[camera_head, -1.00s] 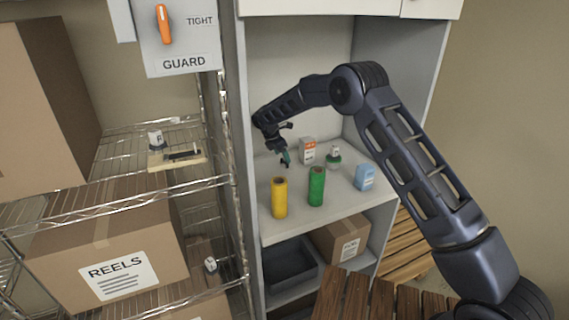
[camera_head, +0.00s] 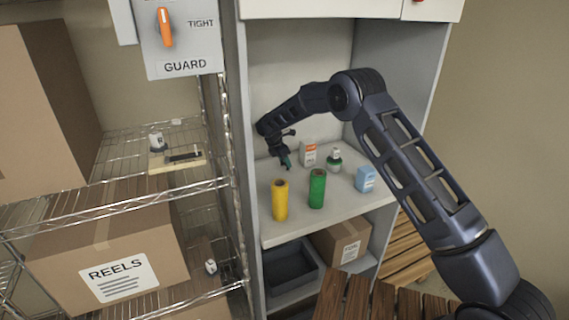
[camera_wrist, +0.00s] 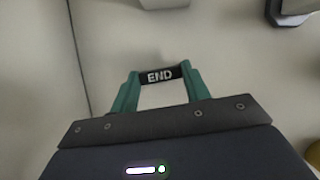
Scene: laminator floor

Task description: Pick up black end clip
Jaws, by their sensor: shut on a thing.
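The black end clip (camera_wrist: 160,75), marked END in white, is between the green fingertips of my gripper (camera_wrist: 161,82) in the wrist view. The fingers are shut on its two ends. In the head view my gripper (camera_head: 286,163) hangs low over the back left of the cabinet shelf (camera_head: 320,217), behind the yellow roll. The clip is too small to make out there. Whether it touches the shelf surface I cannot tell.
A yellow roll (camera_head: 280,200) and a green roll (camera_head: 317,188) stand near the shelf front. Behind them are an orange-and-white box (camera_head: 309,154) and a green-based bottle (camera_head: 334,162). A blue carton (camera_head: 365,179) stands right. The cabinet's left wall is close to my gripper.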

